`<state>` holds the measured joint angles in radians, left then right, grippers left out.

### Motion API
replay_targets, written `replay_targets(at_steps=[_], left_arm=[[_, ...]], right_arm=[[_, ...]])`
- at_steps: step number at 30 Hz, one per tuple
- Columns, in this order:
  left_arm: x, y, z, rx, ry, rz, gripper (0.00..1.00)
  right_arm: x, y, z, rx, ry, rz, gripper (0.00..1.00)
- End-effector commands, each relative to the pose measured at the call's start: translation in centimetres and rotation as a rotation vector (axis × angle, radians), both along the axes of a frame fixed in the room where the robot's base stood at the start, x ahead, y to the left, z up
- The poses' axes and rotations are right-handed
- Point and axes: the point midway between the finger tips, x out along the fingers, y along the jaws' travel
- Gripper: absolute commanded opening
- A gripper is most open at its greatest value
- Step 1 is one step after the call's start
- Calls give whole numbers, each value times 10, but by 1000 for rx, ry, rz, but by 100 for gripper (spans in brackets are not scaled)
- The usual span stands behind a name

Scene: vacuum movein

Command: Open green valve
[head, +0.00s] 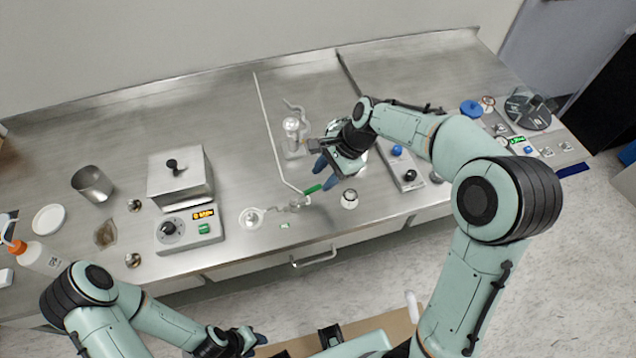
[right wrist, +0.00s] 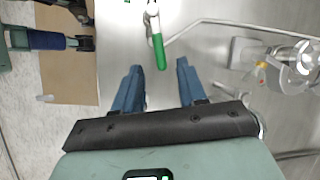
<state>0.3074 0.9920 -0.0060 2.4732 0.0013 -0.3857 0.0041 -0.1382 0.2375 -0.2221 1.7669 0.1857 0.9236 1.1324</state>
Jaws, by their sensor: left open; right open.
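The green valve handle (head: 312,189) sits on a small metal valve fitting (head: 296,202) joined to a thin pipe near the front edge of the bench. In the right wrist view the green handle (right wrist: 159,52) lies just beyond the fingertips, near the middle of the gap between them. My right gripper (head: 326,177) is open with blue fingers, beside and above the handle in the head view. Its two fingers (right wrist: 157,70) are apart and hold nothing. My left gripper (head: 258,341) is low at the front, off the bench, and its fingers are partly hidden.
Glassware (head: 292,132) stands behind the valve, close to my right gripper. A small glass flask (head: 349,199) stands to its right. A water bath box (head: 179,177) with a controller (head: 190,228) is to the left. A hotplate (head: 404,170) is at the right.

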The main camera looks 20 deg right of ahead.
Motion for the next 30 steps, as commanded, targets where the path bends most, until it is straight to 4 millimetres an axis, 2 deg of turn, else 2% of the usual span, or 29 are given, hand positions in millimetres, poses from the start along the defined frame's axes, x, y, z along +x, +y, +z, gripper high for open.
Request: replay_targets(at_steps=[1,3,7,19,20,21,23,30], left_arm=[[-2,0,-2,0,2,0,43],[-2,0,-3,0,2,0,43],[-3,0,-5,0,3,0,43],[-3,0,-5,0,3,0,43],[-3,0,-5,0,3,0,43],[-3,0,-5,0,3,0,43],[-3,0,-5,0,3,0,43],[-3,0,-4,0,2,0,43]], right_arm=[[0,5,-11,0,4,3,41],[1,9,-20,0,3,3,41],[4,15,-32,1,1,1,41],[5,18,-38,0,-1,2,41],[5,18,-38,0,-1,2,35],[5,18,-38,0,-1,2,22],[5,18,-38,0,-1,2,2],[6,20,-38,0,-1,-3,0]])
